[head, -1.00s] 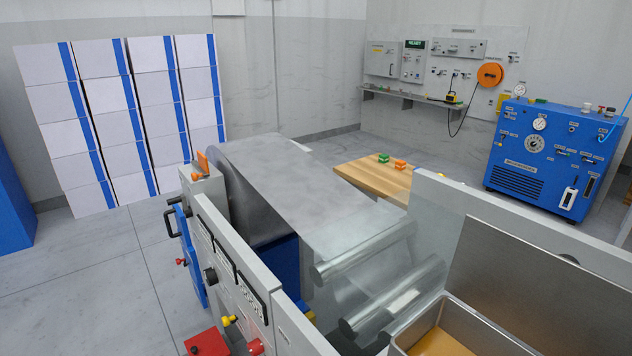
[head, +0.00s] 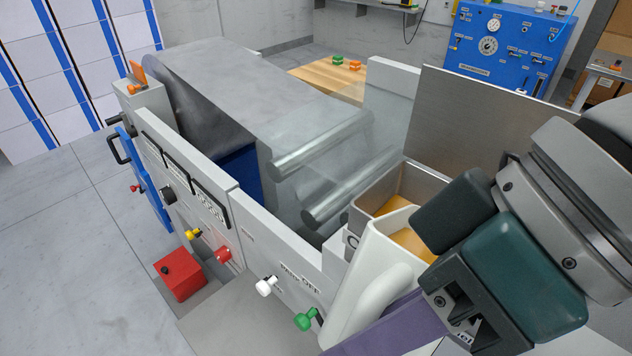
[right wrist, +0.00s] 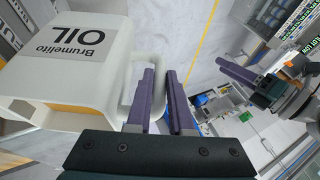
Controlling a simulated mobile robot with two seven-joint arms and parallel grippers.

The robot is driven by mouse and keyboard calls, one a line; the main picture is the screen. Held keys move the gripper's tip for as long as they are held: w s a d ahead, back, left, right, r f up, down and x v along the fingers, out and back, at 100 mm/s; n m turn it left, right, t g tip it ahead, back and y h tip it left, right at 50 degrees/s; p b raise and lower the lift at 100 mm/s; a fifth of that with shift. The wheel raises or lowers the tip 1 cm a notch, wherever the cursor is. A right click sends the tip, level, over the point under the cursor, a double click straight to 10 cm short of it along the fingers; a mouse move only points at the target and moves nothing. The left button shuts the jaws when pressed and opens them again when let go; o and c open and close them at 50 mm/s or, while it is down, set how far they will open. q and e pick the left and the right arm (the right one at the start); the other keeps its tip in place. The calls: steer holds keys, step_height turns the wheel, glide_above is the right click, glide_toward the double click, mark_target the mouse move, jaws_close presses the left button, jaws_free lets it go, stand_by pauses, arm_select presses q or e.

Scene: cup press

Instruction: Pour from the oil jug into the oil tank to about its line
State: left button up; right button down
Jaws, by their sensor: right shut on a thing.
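The white oil jug (head: 368,262) is in my right gripper (head: 400,318), whose purple fingers are shut on its handle. In the right wrist view the jug (right wrist: 105,62) shows its "Brumelito OIL" label and an amber strip near its lower edge. The open steel oil tank (head: 424,186) lies just behind the jug, with amber oil inside. The jug and my right gripper hide part of the tank and its line. I see no stream of oil. My left gripper (right wrist: 237,73) shows in the right wrist view, with its finger opening unclear.
The press frame (head: 262,232) with its rollers (head: 345,190) is left of the tank. A tall metal plate (head: 475,105) stands behind the tank. White and green valve knobs (head: 305,320) stick out in front. Open floor lies at left.

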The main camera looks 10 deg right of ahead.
mark_target(383, 301)
steer(key=shift+w+r, duration=0.1)
stand_by(0.5)
steer(key=shift+d+r+y+p, duration=0.1)
steer(key=shift+r+y+p, duration=0.3)
steer(key=shift+r+p, duration=0.25)
steer(key=shift+w+d+r+g, duration=0.1)
steer(key=shift+r+g, duration=0.2)
steer(key=shift+r, duration=0.05)
steer(key=shift+w+r+y+p, duration=0.1)
steer(key=shift+r+y+p, duration=0.2)
steer(key=shift+y+p, duration=0.1)
steer(key=shift+w+d+r+m+g+y, duration=0.15)
steer(key=shift+d+r+m+g+y, duration=0.15)
steer(key=shift+r, duration=0.3)
steer(key=shift+r+p, duration=0.1)
steer(key=shift+p, duration=0.2)
stand_by(0.4)
